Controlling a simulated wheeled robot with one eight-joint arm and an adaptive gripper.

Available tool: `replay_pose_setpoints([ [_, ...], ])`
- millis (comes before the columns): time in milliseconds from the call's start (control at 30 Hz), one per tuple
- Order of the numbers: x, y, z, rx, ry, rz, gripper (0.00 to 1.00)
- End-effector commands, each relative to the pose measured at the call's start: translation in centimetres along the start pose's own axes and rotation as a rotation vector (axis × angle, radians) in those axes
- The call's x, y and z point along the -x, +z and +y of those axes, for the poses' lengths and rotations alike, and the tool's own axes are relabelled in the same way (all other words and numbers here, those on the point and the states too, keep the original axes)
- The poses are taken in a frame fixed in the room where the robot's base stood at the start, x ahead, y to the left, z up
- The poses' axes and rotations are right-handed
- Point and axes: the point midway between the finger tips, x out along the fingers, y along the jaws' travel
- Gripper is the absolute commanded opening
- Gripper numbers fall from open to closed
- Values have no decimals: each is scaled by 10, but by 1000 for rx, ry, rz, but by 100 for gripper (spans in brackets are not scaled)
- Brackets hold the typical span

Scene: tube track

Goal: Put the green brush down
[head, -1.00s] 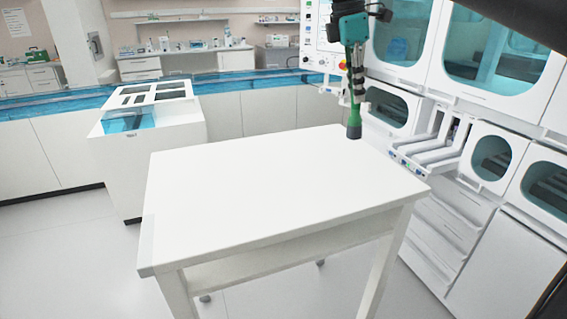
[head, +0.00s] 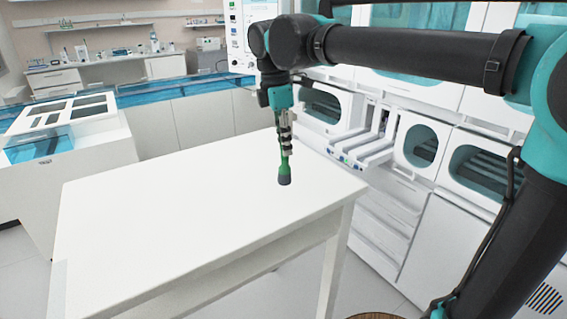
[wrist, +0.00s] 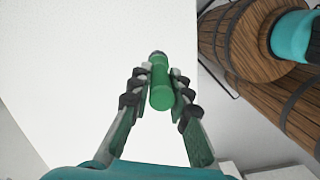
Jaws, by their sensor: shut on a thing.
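The green brush (head: 284,163) hangs upright from my gripper (head: 286,146), its dark grey end pointing down over the right part of the white table (head: 150,215). I cannot tell whether that end touches the top. In the wrist view the green brush (wrist: 161,92) sits between the fingers of my gripper (wrist: 160,88), which is shut on it. The white table (wrist: 80,60) fills much of the left and middle behind it. The brush's gripped part is partly hidden by the fingers in the head view.
The table top is bare apart from the brush. White machines with tinted windows (head: 422,146) stand behind and right of the table. A blue-topped counter (head: 190,88) runs along the back.

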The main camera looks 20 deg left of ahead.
Motion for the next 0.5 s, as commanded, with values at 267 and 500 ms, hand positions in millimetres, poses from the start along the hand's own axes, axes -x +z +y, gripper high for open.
replay_pose_setpoints([
  [267,-23,-3,0,0,0,0,0],
  [500,-52,-7,0,0,0,0,0],
])
